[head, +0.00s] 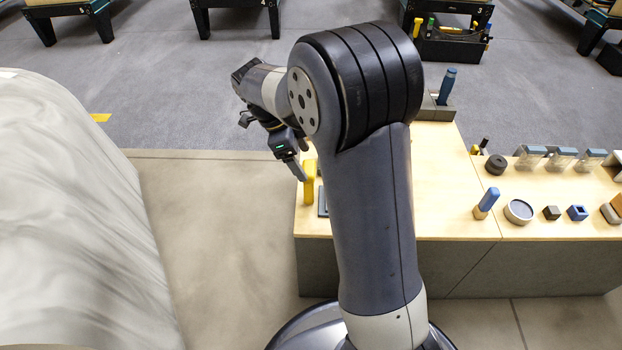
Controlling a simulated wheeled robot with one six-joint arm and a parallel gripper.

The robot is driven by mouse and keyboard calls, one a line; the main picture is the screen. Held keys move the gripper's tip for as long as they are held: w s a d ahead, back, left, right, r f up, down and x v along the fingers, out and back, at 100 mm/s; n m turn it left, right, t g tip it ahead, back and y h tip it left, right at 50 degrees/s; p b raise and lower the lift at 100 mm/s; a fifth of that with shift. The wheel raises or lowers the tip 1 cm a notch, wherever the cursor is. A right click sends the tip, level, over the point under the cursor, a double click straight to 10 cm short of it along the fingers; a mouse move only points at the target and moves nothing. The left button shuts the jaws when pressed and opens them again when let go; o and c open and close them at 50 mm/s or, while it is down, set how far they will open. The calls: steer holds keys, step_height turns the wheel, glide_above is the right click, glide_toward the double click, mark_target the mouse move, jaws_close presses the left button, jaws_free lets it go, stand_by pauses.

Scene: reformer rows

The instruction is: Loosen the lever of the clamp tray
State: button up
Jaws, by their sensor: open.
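My gripper (299,172) hangs at the end of my arm, over the left end of a pale wooden bench. It is open, and I see nothing between its fingers. A yellow upright piece (309,183) stands close to its fingertips; I cannot tell if they touch. A dark flat tray-like edge (322,203) shows beside the yellow piece, mostly hidden behind my arm. A blue upright handle (446,86) rises from a grey base (437,109) at the back of the bench. I cannot tell which of these is the clamp tray with its lever.
The wooden bench (440,215) also holds a short blue-topped handle (487,203), a round dish (518,211), small blocks (577,212), a dark ring (496,164) and clear containers (562,158). A pale draped shape (70,210) stands left. Floor between is clear.

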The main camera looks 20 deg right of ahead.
mark_target(307, 168)
steer(key=b+x, duration=0.2)
steer(key=x, duration=0.4)
steer(key=shift+d+f, duration=0.1)
steer(key=shift+f, duration=0.3)
steer(key=c, duration=1.4)
